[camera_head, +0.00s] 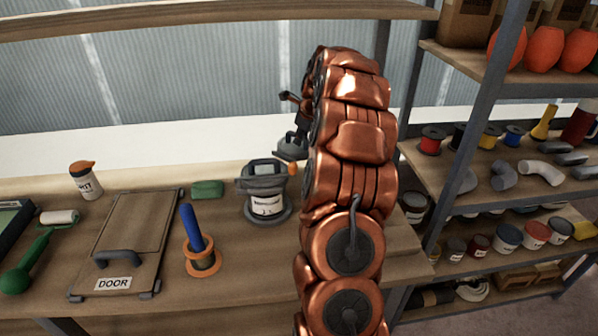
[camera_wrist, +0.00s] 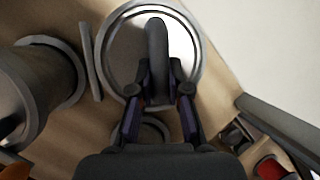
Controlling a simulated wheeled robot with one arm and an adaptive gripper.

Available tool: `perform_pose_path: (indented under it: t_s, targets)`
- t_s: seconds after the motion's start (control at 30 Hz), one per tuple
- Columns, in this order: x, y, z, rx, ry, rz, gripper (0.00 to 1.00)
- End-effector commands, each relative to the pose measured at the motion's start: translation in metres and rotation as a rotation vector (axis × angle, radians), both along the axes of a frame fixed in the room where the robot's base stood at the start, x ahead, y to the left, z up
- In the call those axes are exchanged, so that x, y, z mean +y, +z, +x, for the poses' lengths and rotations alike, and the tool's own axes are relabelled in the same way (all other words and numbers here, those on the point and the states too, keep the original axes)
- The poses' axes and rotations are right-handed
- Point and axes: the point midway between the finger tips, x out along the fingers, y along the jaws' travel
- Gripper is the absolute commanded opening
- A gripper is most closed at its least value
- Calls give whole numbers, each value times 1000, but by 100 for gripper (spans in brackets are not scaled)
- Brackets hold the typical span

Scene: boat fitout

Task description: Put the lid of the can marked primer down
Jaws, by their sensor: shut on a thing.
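My gripper (camera_wrist: 158,98) is shut on the dark upright handle of a round lid (camera_wrist: 118,62), seen from above in the wrist view. In the head view my gripper (camera_head: 300,122) holds the lid (camera_head: 292,150) near the back of the bench, partly hidden by my arm. A grey can (camera_head: 268,205) with a white label stands on the bench, left of my arm; I cannot read the label surely. A grey cylindrical thing (camera_wrist: 40,95) is left of the lid in the wrist view. Whether the lid touches anything beneath is hidden.
A shelf rack (camera_head: 490,210) with several cans stands at the right.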

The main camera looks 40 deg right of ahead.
Motion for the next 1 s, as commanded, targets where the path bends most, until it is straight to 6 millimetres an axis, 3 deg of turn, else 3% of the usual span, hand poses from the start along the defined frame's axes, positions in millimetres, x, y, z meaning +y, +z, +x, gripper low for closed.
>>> perform_pose_path:
  t_s: [0.17,0.5,1.0]
  targets:
    - [-14,-3,-9,2,-57,2,0]
    - [-12,-52,-8,2,-57,4,0]
    - [-13,-100,-9,2,-55,3,0]
